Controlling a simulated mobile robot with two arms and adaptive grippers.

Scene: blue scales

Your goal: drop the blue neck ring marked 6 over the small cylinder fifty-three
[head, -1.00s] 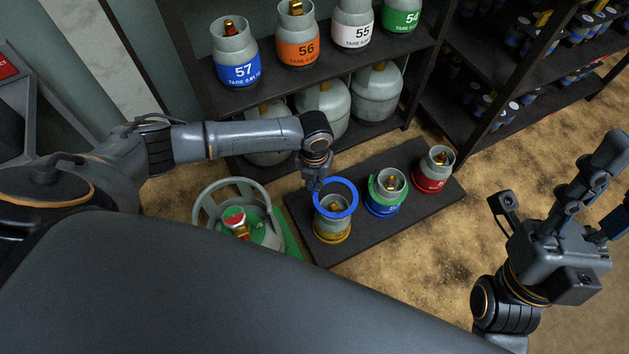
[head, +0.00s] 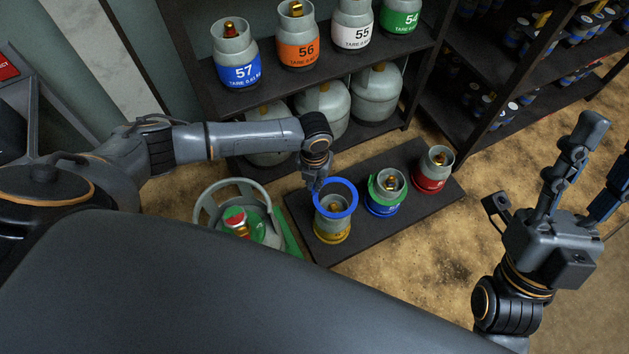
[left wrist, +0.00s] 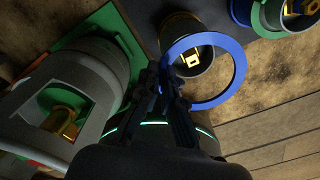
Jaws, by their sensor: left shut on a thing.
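The blue neck ring (head: 355,198) is in my left gripper (head: 316,184), which is shut on its near-left rim. The ring hangs above the yellow-banded small cylinder (head: 333,227) on the dark mat; the cylinder's valve shows through the opening in the head view. In the left wrist view the ring (left wrist: 241,70) sticks out from my left fingers (left wrist: 165,88), and the yellow-banded cylinder's brass valve (left wrist: 197,56) shows inside its left part. I cannot read the ring's mark or this cylinder's number. My right gripper (head: 607,145) is open and empty at the right.
A blue-banded cylinder (head: 382,206) wearing a green ring and a red-banded cylinder (head: 432,180) stand on the same mat (head: 300,216). A larger cylinder with a guard (head: 262,229) stands at left. Shelves with cylinders marked 54 to 57 stand behind.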

